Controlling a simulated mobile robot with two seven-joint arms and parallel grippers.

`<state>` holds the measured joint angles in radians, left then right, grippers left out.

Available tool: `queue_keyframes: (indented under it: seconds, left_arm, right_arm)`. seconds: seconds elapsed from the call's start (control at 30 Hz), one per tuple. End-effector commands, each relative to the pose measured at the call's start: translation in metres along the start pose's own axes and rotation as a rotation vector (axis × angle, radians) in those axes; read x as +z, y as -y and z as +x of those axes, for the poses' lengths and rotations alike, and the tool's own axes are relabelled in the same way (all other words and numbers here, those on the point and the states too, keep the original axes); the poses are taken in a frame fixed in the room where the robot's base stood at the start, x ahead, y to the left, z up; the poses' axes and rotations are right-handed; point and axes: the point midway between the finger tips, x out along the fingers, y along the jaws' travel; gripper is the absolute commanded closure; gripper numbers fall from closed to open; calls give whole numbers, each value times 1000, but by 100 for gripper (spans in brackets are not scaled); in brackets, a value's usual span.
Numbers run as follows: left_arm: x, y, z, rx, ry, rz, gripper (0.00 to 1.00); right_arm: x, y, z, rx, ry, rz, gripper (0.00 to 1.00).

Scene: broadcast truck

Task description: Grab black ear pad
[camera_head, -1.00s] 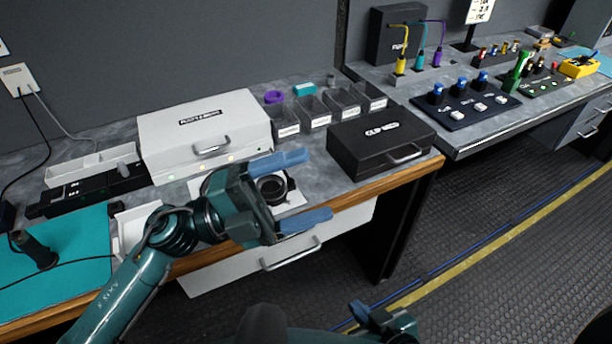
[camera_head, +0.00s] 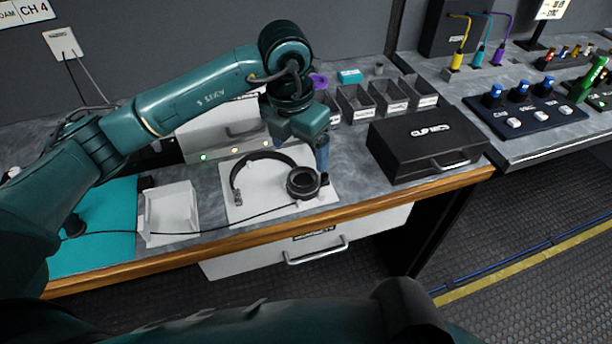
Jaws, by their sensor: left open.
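The black ear pad (camera_head: 303,182) is a round, padded ring on the right end of a black headset (camera_head: 252,160). The headset lies on a white mat (camera_head: 240,212) on the bench, its band curving up and left. A thin black cable runs left from the ear cup. My left gripper (camera_head: 322,168) points down just right of the ear pad, fingertips low near the mat's right edge. It is open with nothing seen in it. One finger mostly hides the other, and I cannot tell whether it touches the pad. My right gripper is out of view.
A black case (camera_head: 425,143) stands to the right and grey bins (camera_head: 388,97) behind. A white case (camera_head: 215,130) is behind the headset, partly hidden by my left arm. A white tray (camera_head: 170,212) is to the left. A drawer handle (camera_head: 316,252) juts out below the bench edge.

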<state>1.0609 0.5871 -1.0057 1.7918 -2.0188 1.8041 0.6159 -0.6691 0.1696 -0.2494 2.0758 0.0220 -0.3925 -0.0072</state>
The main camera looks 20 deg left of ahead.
Motion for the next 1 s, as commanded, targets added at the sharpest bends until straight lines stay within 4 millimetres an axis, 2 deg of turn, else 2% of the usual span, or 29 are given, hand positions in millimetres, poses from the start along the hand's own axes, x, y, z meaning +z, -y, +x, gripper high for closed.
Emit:
queue_keyframes:
  seconds: [0.1,0.37,0.63,0.93,1.0]
  left_arm:
    - [0,1,19,-3,-4,0,17]
    - [0,1,38,-4,-2,1,17]
    - [2,0,76,-4,-1,2,17]
    - [2,-1,82,-4,2,3,17]
    - [2,-1,82,-4,1,3,23]
  right_arm:
    - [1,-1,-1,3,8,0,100]
    - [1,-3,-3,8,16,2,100]
    - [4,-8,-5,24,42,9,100]
    - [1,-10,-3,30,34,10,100]
    - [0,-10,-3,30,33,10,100]
